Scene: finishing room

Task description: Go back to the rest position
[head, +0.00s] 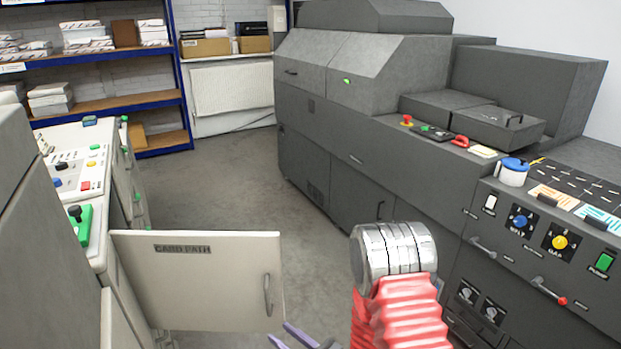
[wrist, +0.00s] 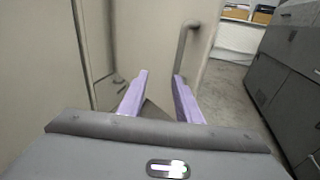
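My gripper (wrist: 160,98) shows in the wrist view with its two purple fingers spread apart and nothing between them. In the head view only its purple fingertips (head: 292,338) show at the bottom edge, below the door. The cream door marked CARD PATH (head: 200,285) stands swung open from the left machine. Its handle (head: 267,295) is on the right part of its face. In the wrist view the handle (wrist: 186,42) rises just beyond the right finger, apart from it as far as I can tell.
The cream machine (head: 75,135) stands at the left, and a long dark grey machine (head: 340,150) with knobs and levers runs along the right. A grey floor aisle (head: 225,190) lies free between them. Blue shelving (head: 110,105) and a radiator (head: 230,95) stand at the back.

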